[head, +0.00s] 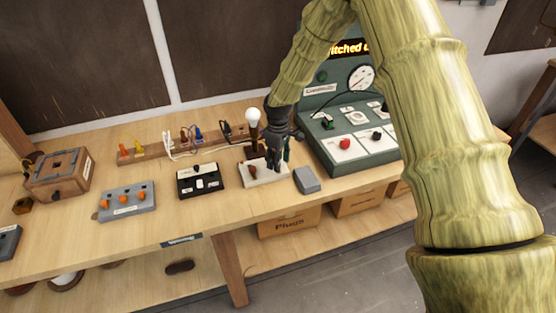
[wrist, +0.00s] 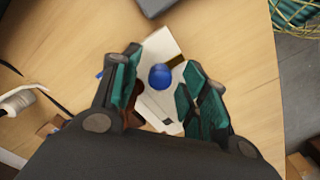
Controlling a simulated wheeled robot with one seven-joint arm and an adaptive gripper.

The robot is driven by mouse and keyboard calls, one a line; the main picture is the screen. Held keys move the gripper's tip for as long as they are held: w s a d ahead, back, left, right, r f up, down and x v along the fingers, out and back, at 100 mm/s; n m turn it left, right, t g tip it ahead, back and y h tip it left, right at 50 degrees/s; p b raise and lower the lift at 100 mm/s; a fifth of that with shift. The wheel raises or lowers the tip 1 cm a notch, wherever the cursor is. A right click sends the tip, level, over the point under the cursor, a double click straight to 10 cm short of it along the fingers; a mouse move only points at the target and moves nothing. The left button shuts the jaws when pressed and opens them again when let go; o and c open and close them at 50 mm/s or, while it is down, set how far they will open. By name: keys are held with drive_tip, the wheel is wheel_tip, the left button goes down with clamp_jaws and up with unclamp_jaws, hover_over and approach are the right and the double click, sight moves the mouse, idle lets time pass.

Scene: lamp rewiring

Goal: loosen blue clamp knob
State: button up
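The blue clamp knob (wrist: 160,77) shows in the wrist view as a round blue knob on a pale clamp base (wrist: 160,46). My gripper (wrist: 157,88) has its two teal-padded fingers apart, one on each side of the knob. Bare base shows between the knob and the fingers, so I see no contact. In the head view my gripper (head: 273,160) points down over the pale base (head: 266,178), and it hides the knob there. A white lamp bulb (head: 253,116) stands just behind the base.
A grey block (head: 306,180) sits right of the base, and a black switch box (head: 200,181) to its left. A green test panel (head: 345,160) stands at the right. A grey box with orange knobs (head: 127,203) is farther left. Bare tabletop (head: 110,247) lies along the front.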

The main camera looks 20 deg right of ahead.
drive_tip(key=shift+a, duration=0.1)
wheel_tip(320, 180, up, 12)
idle(0.6)
idle(0.4)
